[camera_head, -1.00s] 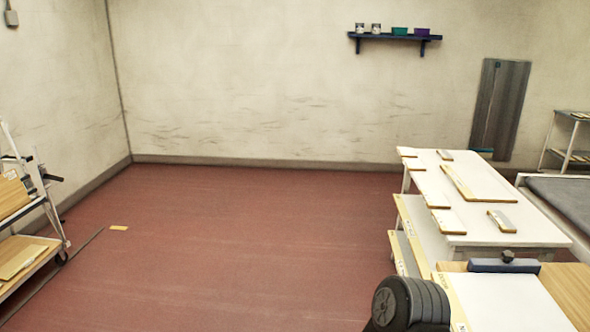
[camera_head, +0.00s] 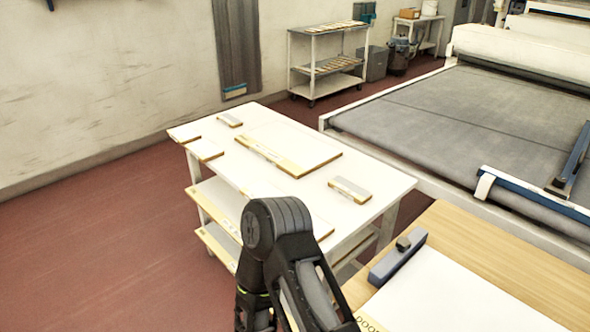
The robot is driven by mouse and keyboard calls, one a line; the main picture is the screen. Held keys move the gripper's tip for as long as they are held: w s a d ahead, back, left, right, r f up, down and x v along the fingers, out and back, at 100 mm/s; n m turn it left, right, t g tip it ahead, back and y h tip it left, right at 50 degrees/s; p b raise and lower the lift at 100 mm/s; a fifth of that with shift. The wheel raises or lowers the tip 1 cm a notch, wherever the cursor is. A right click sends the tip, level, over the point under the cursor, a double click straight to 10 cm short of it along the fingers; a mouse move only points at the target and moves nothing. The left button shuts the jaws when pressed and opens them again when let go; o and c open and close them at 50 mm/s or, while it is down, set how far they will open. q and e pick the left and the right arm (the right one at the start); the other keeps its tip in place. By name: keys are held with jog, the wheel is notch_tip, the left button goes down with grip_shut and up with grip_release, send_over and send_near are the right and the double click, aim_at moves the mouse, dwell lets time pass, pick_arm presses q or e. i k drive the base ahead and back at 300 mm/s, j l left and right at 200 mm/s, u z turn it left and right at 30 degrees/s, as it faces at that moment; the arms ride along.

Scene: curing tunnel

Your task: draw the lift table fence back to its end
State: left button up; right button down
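The fence is most likely the short blue-grey bar (camera_head: 390,266) with a dark knob (camera_head: 403,243) on top. It lies on the wooden top of the lift table (camera_head: 480,255) at the lower right. A white panel (camera_head: 450,300) with a lettered yellowish edge lies on the same top, right beside the bar. A black jointed part of my arm (camera_head: 280,250) rises at the bottom centre, left of the lift table and apart from the bar. Neither gripper shows.
A white table (camera_head: 235,175) with several panels and small blocks stands left of the lift table. A wide grey conveyor bed (camera_head: 470,110) fills the right. A shelf cart (camera_head: 325,65) stands at the back. Red floor (camera_head: 110,230) is clear at left.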

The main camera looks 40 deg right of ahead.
aim_at(407, 246)
jog(key=i, duration=2.15)
jog(key=i+z, duration=0.15)
jog(key=z, duration=4.65)
